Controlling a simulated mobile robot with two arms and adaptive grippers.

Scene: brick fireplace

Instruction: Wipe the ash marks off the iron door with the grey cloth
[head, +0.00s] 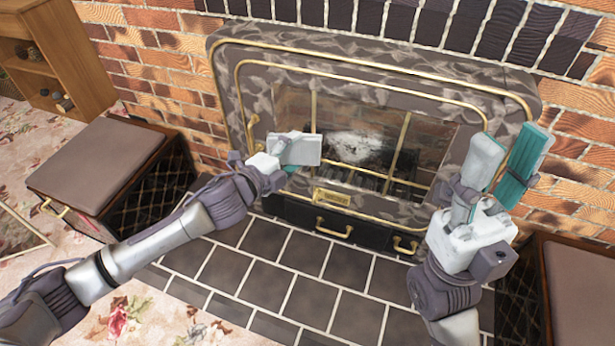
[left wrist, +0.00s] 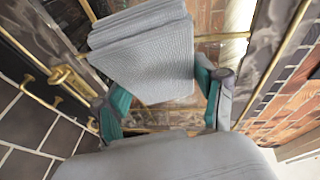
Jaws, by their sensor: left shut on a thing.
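The iron door (head: 380,82) of the fireplace has a mottled grey frame, gold trim and glass panes. A whitish ash mark (head: 355,146) shows on the upper middle of the glass. My left gripper (head: 287,152) is shut on the folded grey cloth (head: 306,150), in front of the door's left part and left of the mark. The cloth (left wrist: 150,60) also shows in the left wrist view, between the teal finger pads. I cannot tell whether it touches the glass. My right gripper (head: 510,158) is open and empty, in front of the door's right edge.
Below the door are a gold plaque (head: 332,197) and dark drawers with gold handles (head: 334,228). A dark tiled hearth (head: 275,265) lies in front. A cushioned box (head: 100,165) stands left and another (head: 575,285) right. Brick walls flank the door.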

